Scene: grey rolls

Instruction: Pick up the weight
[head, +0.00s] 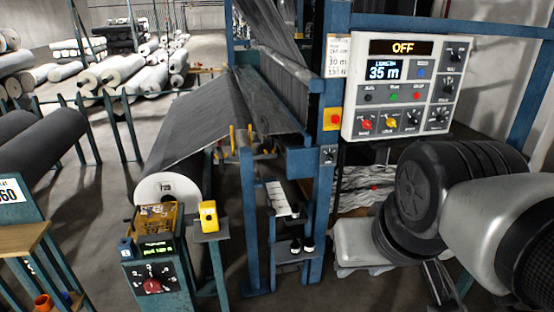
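I cannot tell for sure which thing is the weight. A yellow block-like object (208,216) with a pale round face sits on a small stand left of the blue machine frame. Small dark pieces with pale bands (295,246) sit on a low shelf of that frame, too small to make out. My arm, black and silver, fills the lower right. A dark metal part (438,292) at the bottom edge may belong to my gripper, but its fingers are not clear. It is well to the right of the yellow object.
A control panel (405,88) reading OFF and 35 m hangs above my arm. Blue machine posts (318,215) stand between my arm and the yellow object. A grey roll (170,188) and a dial box (152,275) are at lower left. Several rolls lie behind on open floor.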

